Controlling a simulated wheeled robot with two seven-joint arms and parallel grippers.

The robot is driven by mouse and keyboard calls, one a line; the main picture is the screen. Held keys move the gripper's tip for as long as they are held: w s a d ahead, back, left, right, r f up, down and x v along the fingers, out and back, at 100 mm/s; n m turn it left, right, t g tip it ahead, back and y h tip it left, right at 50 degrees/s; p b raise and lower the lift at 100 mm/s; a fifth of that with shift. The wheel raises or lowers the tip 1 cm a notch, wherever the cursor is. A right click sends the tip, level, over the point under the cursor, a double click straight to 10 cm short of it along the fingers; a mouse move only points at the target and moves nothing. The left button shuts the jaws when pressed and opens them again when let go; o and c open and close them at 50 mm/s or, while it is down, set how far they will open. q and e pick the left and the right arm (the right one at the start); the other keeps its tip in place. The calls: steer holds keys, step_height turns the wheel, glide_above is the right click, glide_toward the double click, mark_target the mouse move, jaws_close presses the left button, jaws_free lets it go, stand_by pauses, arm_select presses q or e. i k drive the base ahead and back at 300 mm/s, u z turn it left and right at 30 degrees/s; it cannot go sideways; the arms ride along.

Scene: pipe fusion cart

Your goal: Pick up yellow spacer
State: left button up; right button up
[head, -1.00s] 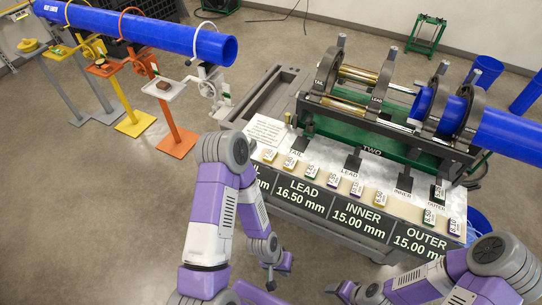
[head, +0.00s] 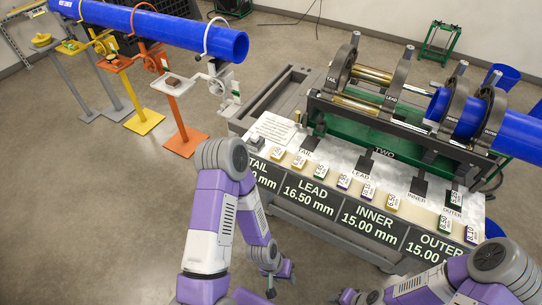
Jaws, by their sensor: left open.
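Several small labelled spacers lie in a row along the front of the cart's top. Yellow-sided ones show at the left end (head: 278,153), beside it (head: 299,161) and right of the middle (head: 393,202); which one the task means I cannot tell. My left gripper (head: 277,279) hangs low in front of the cart, below and apart from the spacers, open with nothing seen in it. My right gripper (head: 346,297) is at the bottom edge, partly cut off, and its jaws are not clear.
Green and purple spacers (head: 443,224) sit among the yellow ones. Behind them stands the clamp machine (head: 390,110) with a blue pipe (head: 520,133). A long blue pipe (head: 160,28) rests on stands at the upper left.

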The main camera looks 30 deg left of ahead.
mark_target(279, 154)
steer(key=u, duration=2.35)
steer(key=i, duration=1.4)
steer(key=z, duration=2.75)
